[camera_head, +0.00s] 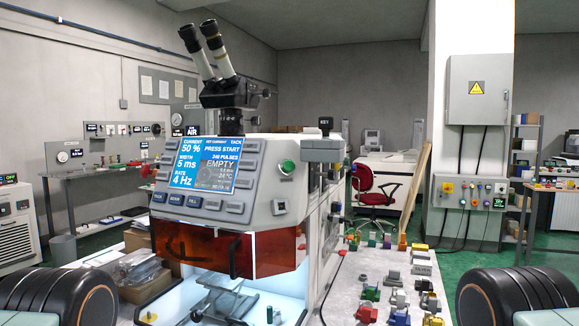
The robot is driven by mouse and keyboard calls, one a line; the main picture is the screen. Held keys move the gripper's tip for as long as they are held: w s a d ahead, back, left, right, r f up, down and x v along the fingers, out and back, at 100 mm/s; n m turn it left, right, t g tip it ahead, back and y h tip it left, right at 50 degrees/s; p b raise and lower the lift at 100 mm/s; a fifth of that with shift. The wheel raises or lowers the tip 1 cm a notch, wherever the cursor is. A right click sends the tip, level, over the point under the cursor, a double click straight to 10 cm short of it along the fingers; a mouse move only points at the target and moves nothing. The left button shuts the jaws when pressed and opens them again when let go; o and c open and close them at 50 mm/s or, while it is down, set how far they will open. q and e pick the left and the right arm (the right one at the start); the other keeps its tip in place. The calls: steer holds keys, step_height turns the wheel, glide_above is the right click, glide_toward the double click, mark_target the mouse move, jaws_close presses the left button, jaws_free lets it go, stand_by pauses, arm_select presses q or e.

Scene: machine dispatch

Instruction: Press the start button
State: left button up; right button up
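A grey bench machine (260,205) with a microscope (220,65) on top stands left of centre. Its blue screen (206,163) reads "PRESS START" and "EMPTY". A round green button (287,167) in a metal ring sits on its front right face; no readable label shows beside it. Several grey buttons surround the screen. A black knob labelled KEY (325,125) stands at the machine's right. Neither of my grippers is in view. Dark rounded parts, probably mine, show at both lower corners.
An orange window (205,245) covers the machine's front above a lit chamber holding a metal stand (222,296). Several small coloured parts (392,280) lie on the table right of the machine. A red chair (375,190) and a grey pillar cabinet (478,88) stand behind.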

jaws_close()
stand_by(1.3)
